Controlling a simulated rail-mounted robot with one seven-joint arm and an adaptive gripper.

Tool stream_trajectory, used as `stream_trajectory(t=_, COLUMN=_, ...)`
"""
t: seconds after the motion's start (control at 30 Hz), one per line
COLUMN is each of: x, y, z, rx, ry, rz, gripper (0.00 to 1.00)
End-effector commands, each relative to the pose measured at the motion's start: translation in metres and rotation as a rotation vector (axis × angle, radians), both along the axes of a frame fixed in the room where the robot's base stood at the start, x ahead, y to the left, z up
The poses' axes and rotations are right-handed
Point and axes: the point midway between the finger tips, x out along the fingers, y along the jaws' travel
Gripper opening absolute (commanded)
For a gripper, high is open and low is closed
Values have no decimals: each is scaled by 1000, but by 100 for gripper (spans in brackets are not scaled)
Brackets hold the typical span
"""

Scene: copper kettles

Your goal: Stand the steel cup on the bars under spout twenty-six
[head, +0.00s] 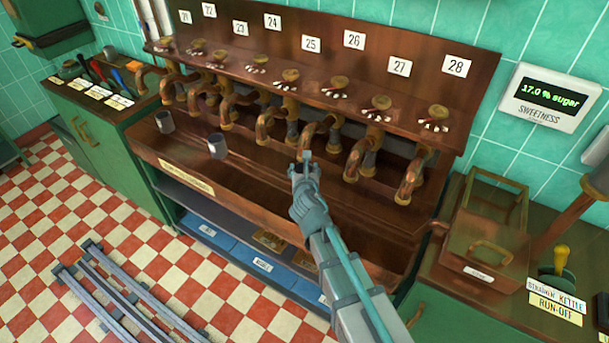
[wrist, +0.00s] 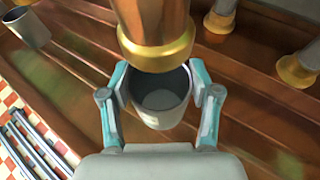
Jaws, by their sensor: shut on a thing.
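In the wrist view a steel cup (wrist: 160,108) sits upright between the two fingers of my gripper (wrist: 158,97), which is shut on it. A copper spout with a brass rim (wrist: 158,55) overlaps the cup's far rim in this view. In the head view my gripper (head: 304,167) is at the spout (head: 309,138) that lines up with label 26 (head: 354,40). The held cup is mostly hidden there by my gripper. I cannot tell whether its base touches the wooden bars (wrist: 248,98).
Two other steel cups (head: 165,122) (head: 217,148) stand on the bars to the left; one shows in the wrist view (wrist: 27,27). Neighbouring spouts (head: 357,158) (head: 408,182) hang close on the right. The front bars around my gripper are clear.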

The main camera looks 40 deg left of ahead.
Motion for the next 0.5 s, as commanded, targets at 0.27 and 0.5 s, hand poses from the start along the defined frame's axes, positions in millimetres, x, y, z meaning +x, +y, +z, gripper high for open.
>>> stream_trajectory(t=0.27, x=-8, y=4, z=-35, rx=0, ry=0, rz=9, gripper=25)
stream_trajectory(t=0.5, x=-8, y=4, z=-33, rx=0, ry=1, rz=10, gripper=25)
